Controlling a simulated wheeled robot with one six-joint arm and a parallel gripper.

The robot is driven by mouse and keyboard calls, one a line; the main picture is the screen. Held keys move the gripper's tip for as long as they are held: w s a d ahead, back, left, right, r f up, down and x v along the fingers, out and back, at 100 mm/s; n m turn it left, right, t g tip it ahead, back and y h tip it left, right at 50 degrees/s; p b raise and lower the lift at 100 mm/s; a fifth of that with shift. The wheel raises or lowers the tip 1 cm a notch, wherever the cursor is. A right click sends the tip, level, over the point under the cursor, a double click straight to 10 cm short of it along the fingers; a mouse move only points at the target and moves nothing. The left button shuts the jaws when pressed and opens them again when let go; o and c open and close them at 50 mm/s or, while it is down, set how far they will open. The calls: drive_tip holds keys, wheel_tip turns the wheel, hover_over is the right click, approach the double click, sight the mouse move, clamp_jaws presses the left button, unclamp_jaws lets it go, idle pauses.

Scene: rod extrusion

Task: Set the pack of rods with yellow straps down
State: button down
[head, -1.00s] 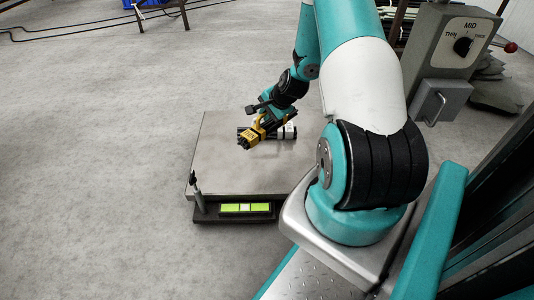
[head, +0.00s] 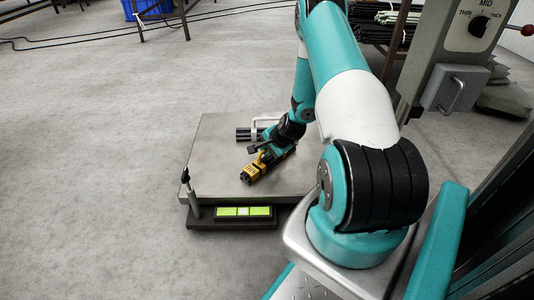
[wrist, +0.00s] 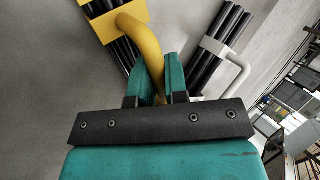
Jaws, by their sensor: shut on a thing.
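The pack of rods with yellow straps (head: 252,172) is a short bundle of black rods with a yellow strap and a yellow handle. My gripper (wrist: 160,88) is shut on the yellow handle (wrist: 143,42); its teal fingers sit either side of it in the wrist view. In the head view my gripper (head: 267,152) is over the near part of the grey platform (head: 215,165), with the pack slanting toward the near left. I cannot tell whether the pack touches the platform. Part of it is hidden by my gripper.
A second pack of black rods with white straps and a white handle (wrist: 218,45) lies on the platform's far side (head: 243,133), apart from the yellow-strapped one. A post (head: 190,190) and a green-lit panel (head: 243,211) stand at the near edge. The platform's left part is bare.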

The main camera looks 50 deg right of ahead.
drive_tip(key=c, duration=1.1)
unclamp_jaws()
drive_tip(key=shift+c, duration=0.2)
